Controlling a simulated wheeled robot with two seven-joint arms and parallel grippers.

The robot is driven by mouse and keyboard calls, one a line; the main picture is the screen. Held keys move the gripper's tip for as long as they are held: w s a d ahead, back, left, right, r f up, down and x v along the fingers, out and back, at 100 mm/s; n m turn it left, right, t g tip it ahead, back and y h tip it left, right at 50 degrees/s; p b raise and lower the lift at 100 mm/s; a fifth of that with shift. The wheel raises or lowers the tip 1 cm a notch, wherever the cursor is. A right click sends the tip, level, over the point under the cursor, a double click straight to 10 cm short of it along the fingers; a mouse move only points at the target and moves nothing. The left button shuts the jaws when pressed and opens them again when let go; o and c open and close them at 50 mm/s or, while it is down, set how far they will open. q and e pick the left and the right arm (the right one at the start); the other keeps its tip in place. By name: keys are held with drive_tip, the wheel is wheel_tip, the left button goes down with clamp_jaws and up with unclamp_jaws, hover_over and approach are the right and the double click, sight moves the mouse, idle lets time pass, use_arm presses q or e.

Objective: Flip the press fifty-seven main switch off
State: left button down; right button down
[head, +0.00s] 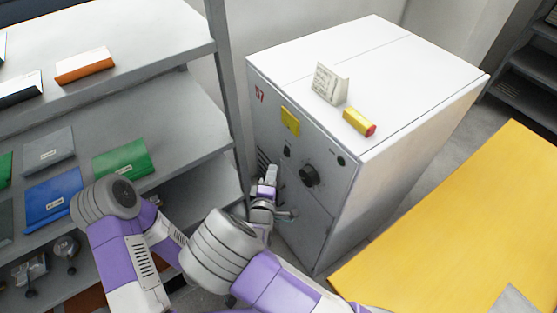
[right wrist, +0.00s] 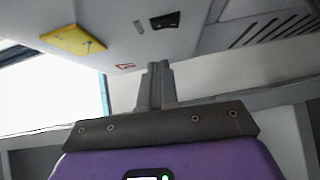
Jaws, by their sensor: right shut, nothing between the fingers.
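A pale grey cabinet (head: 349,211) carries a red 57 mark (head: 259,94) on its front. That front has a yellow plate (head: 290,121), a small dark switch (head: 287,152) and a round black knob (head: 309,175). I cannot read which position the switch or knob is in. My right gripper (head: 268,178) is shut and empty, in front of the cabinet's lower left, left of the knob. In the right wrist view its closed fingers (right wrist: 155,80) point towards the panel, below the dark switch (right wrist: 165,20), apart from it in the picture. My left gripper is out of view.
A white card (head: 329,84) and a yellow-red block (head: 359,122) are on the cabinet top. A grey shelf (head: 185,115) with binders stands left, its post close to the cabinet. A yellow surface (head: 470,220) lies right. Vent slots (right wrist: 280,30) are near my right fingers.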

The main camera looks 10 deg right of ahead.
drive_tip(key=v, duration=0.5)
drive_tip(key=shift+s+p, duration=0.3)
